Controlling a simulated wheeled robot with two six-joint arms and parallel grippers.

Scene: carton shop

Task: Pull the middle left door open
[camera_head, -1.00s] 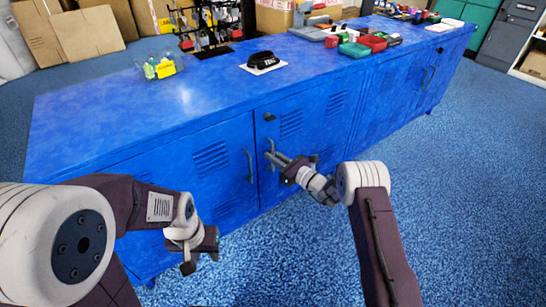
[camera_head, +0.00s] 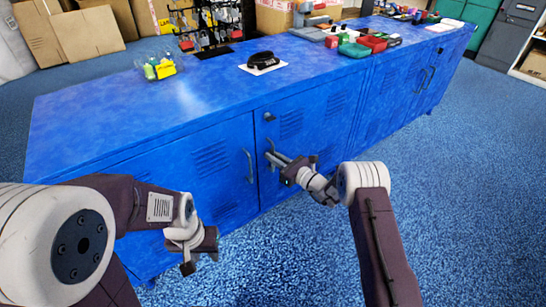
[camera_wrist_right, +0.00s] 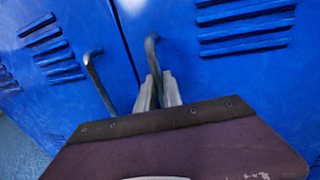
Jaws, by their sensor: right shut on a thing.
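The blue cabinet (camera_head: 180,110) has several louvred doors along its front. The middle left door (camera_head: 312,135) looks flush with the cabinet front. Its grey bar handle (camera_head: 271,147) is near its left edge and also shows in the right wrist view (camera_wrist_right: 151,48). My right gripper (camera_head: 280,160) is shut on this handle, with its two fingers around the lower part in the right wrist view (camera_wrist_right: 159,90). The neighbouring left door (camera_head: 205,160) is shut, its handle (camera_head: 249,165) just left of the gripper. My left gripper (camera_head: 202,255) hangs in front of the cabinet, away from the handles.
On the cabinet top are a black item on a white card (camera_head: 263,62), a clear tray of small bottles (camera_head: 158,67), a tool rack (camera_head: 205,30) and several coloured bins (camera_head: 355,48). Blue carpet (camera_head: 460,190) lies clear at the right. Cardboard (camera_head: 85,45) leans behind.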

